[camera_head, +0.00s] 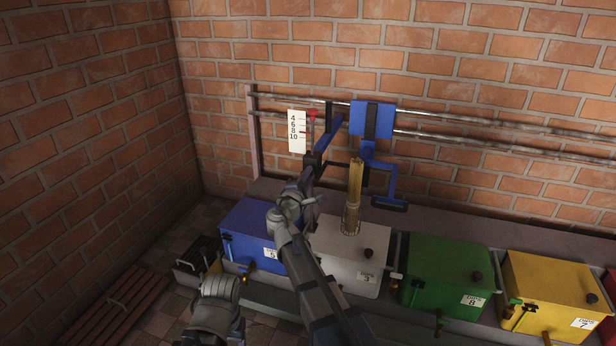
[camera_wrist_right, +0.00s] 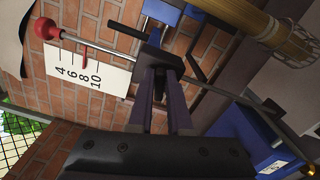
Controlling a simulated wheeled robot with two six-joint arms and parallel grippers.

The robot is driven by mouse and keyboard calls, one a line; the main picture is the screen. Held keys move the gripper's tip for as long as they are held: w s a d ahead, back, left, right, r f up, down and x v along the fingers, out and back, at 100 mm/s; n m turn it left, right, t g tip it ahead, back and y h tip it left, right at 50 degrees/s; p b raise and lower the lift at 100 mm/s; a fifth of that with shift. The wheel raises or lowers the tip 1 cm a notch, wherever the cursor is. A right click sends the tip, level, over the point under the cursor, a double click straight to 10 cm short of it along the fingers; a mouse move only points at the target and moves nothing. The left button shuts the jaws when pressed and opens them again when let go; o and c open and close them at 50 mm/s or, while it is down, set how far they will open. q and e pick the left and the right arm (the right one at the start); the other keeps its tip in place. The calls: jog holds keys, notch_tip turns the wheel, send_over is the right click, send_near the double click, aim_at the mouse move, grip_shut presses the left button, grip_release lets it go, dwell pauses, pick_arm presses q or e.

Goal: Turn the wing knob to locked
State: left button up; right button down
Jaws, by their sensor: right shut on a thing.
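My right gripper (camera_head: 311,162) is shut at a slim metal rod near the back wall. In the right wrist view its two fingers (camera_wrist_right: 160,74) close on a small dark piece at the dark block (camera_wrist_right: 152,60) on the rod. This piece appears to be the wing knob; the fingers cover most of it, so its angle cannot be told. A red ball (camera_wrist_right: 47,28) caps the rod and also shows in the head view (camera_head: 312,113). Beside it is a white scale card (camera_head: 297,132) marked 4, 6, 8, 10. My left gripper is not in view.
A blue bracket (camera_head: 371,120) hangs on wall rails right of the gripper. A tan bundle (camera_head: 355,184) stands in a wire holder on a white box (camera_head: 345,262). Blue (camera_head: 245,225), green (camera_head: 447,272) and yellow (camera_head: 550,290) boxes line the ledge.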

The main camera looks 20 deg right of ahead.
jog(key=shift+f+m, duration=0.2)
jog(key=shift+m, duration=1.3)
jog(key=c, duration=0.9)
grip_release()
jog(key=shift+v, duration=3.9)
